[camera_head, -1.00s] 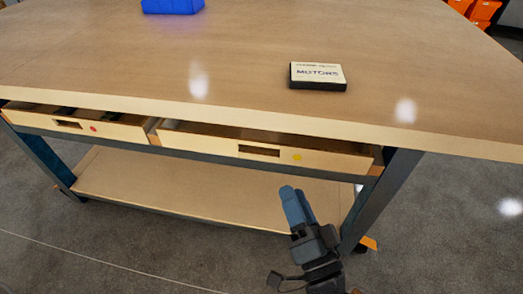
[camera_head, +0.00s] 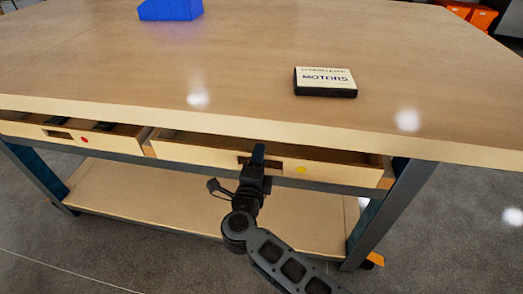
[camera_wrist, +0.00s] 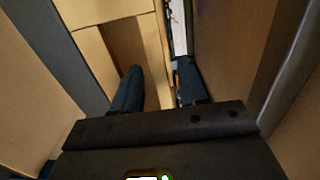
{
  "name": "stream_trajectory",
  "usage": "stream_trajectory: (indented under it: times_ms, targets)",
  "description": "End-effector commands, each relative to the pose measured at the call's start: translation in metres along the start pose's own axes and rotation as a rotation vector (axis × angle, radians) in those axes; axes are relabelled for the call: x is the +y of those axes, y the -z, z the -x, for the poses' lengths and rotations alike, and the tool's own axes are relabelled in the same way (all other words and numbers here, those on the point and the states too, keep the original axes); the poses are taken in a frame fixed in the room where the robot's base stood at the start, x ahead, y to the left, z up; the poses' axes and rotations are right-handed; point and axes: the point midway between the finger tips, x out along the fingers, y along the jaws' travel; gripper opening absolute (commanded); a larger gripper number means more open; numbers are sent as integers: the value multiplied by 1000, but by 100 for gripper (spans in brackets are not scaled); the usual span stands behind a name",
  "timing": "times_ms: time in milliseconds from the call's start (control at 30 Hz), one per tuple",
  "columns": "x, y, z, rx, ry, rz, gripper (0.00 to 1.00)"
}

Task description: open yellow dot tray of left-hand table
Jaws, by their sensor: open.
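The yellow dot tray (camera_head: 340,172) is a pale wooden drawer under the tabletop, standing slightly out, with a gap along its top. Its yellow dot (camera_head: 301,169) is right of a dark handle slot (camera_head: 243,160). My gripper (camera_head: 258,150) is at this slot and hides part of it. In the wrist view my open gripper (camera_wrist: 156,68) has one finger by the slot in the drawer front (camera_wrist: 95,40) and the other over the gap behind it. The front's wood lies between the fingers; contact cannot be told.
A red dot tray (camera_head: 110,140) to the left also stands slightly out, with dark items inside. On the tabletop (camera_head: 420,75) are a MOTORS box (camera_head: 325,83) and a blue bin (camera_head: 171,10). A lower shelf (camera_head: 150,200) and a table leg (camera_head: 395,215) are below.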

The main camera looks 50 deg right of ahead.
Motion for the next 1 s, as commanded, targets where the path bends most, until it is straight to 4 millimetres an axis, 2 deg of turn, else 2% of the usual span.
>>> stream_trajectory:
  times_ms: [100,233,600,1000]
  targets:
    - [0,0,-18,1,1,0,43]
    - [1,1,-30,1,0,1,43]
    - [0,0,-36,-1,1,2,43]
    - [0,0,-35,-1,0,2,4]
